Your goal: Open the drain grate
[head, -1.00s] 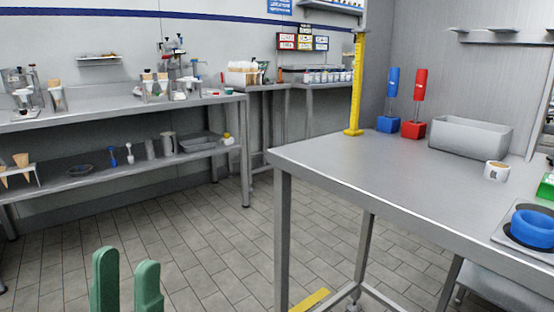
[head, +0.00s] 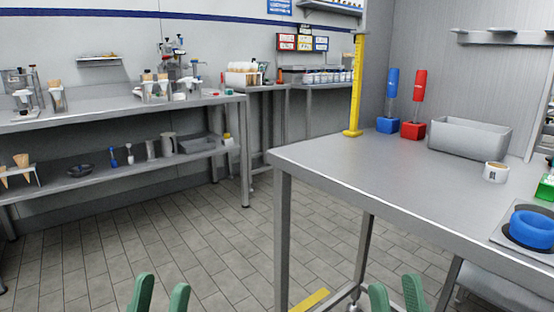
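No drain grate can be made out on the visible floor (head: 180,250). My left gripper (head: 162,281) shows at the bottom edge, left of the middle, with two green fingers apart and nothing between them. My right gripper (head: 395,282) shows at the bottom edge, right of the middle, below the steel table's front edge in the picture. Its two green fingers are also apart, with nothing seen between them. Only the upper parts of the fingers show for both.
A steel table (head: 350,170) fills the right, bearing a metal bin (head: 470,137), a white cup (head: 496,172) and a blue ring (head: 533,229). A yellow strip (head: 310,300) lies low by its leg. A long two-level bench (head: 100,115) stands left. Tiled floor between is clear.

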